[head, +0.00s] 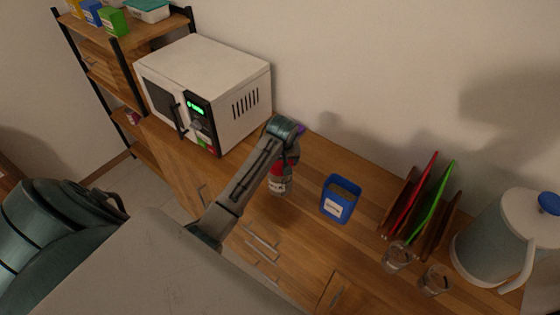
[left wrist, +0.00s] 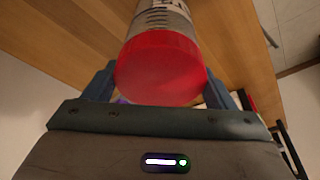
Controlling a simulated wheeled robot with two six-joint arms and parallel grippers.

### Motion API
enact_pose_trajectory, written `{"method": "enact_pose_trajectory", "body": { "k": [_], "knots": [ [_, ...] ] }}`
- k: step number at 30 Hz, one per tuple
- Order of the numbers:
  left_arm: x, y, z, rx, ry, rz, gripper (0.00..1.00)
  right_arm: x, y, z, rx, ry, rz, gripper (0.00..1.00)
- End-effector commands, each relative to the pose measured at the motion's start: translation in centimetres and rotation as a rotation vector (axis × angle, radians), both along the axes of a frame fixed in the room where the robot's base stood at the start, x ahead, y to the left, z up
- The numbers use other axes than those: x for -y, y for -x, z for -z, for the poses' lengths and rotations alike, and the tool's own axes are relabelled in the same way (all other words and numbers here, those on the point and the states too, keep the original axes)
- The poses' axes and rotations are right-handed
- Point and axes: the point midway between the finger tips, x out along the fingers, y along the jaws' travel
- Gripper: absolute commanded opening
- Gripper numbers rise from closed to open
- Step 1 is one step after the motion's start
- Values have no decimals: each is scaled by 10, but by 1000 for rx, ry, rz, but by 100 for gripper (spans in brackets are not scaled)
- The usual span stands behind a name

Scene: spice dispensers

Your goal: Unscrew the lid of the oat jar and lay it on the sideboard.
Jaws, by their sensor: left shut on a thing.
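The oat jar (head: 281,185) stands upright on the wooden sideboard (head: 330,254), right of the microwave. It is a clear jar with a pale label and a red lid (head: 277,169). In the left wrist view the red lid (left wrist: 161,70) fills the space between the fingers, with the jar body (left wrist: 163,18) beyond it. My left gripper (left wrist: 160,88) is shut on the red lid, one finger on each side. In the head view my left arm reaches over the jar and partly hides the lid. The lid and jar appear together. My right gripper is not in view.
A white microwave (head: 222,88) stands left of the jar. A blue container (head: 340,199) is just right of it. Further right are a rack with red and green boards (head: 432,200), two glasses (head: 397,257) and a white kettle (head: 490,245). Bare wood lies in front of the blue container.

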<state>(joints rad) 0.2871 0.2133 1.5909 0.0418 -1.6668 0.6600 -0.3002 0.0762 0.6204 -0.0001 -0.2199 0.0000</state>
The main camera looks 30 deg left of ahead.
Motion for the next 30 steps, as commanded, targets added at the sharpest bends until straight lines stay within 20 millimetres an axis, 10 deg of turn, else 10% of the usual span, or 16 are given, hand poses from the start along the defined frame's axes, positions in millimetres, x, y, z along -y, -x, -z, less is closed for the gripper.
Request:
{"method": "enact_pose_trajectory", "body": {
  "k": [18,30],
  "knots": [
    [0,-1,-1,2,0,-268,55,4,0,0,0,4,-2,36],
    [0,-1,-2,0,-2,-816,55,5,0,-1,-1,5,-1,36]
  ]
}}
